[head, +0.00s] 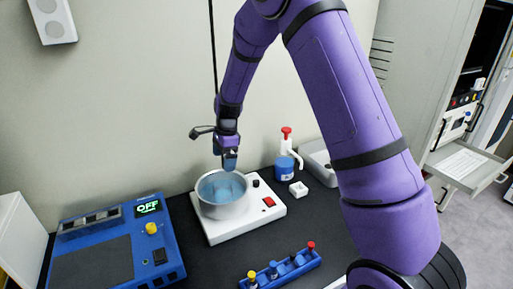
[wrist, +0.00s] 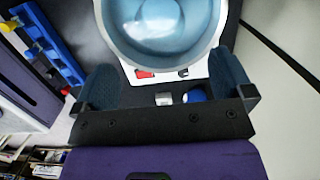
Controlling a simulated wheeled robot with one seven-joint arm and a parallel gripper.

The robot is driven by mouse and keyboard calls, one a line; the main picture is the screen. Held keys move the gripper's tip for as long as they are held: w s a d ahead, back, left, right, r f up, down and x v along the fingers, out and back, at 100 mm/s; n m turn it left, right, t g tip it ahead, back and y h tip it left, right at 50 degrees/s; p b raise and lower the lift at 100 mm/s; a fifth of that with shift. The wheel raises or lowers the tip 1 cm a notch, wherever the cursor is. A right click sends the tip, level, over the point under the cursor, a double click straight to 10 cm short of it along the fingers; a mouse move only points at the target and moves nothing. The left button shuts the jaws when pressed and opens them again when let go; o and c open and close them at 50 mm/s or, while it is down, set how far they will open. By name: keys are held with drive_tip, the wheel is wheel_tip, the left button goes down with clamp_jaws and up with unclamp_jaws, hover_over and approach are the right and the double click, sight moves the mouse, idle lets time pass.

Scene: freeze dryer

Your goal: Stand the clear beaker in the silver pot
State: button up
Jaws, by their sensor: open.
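The silver pot (head: 224,211) stands on a white hotplate (head: 257,216), and its round rim also shows in the wrist view (wrist: 218,25). A clear, blue-tinted shape that looks like the beaker (head: 221,188) is inside the pot; it shows in the wrist view as a pale rounded form (wrist: 153,22). I cannot tell for sure whether it stands upright or leans. My gripper (head: 230,163) is just above the pot's far rim. In the wrist view its two fingers (wrist: 168,88) are wide apart with nothing between them.
A blue device (head: 110,245) with an OFF display stands at left. A blue rack (head: 280,272) with several coloured-cap vials lies in front. A blue-labelled bottle with a red top (head: 285,168) and a small white block (head: 298,189) stand right of the hotplate. The wall is close behind.

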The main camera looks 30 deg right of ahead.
drive_tip(key=s+d+r+n+t, duration=0.1)
drive_tip(key=s+r+n, duration=0.3)
drive_tip(key=s+r, duration=0.55)
drive_tip(key=s+d+r+n+t, duration=0.15)
drive_tip(key=s+r+n, duration=0.4)
drive_tip(key=r, duration=0.65)
drive_tip(key=s+d+r+n+t+h, duration=0.1)
drive_tip(key=s+n, duration=0.3)
drive_tip(key=s, duration=0.7)
drive_tip(key=s+d+r+n+t, duration=0.1)
drive_tip(key=s+r+n, duration=0.3)
drive_tip(key=s, duration=0.7)
drive_tip(key=shift+s+d+r+t+h, duration=0.25)
drive_tip(key=shift+s+d+t+h, duration=0.1)
drive_tip(key=shift+d+h, duration=0.1)
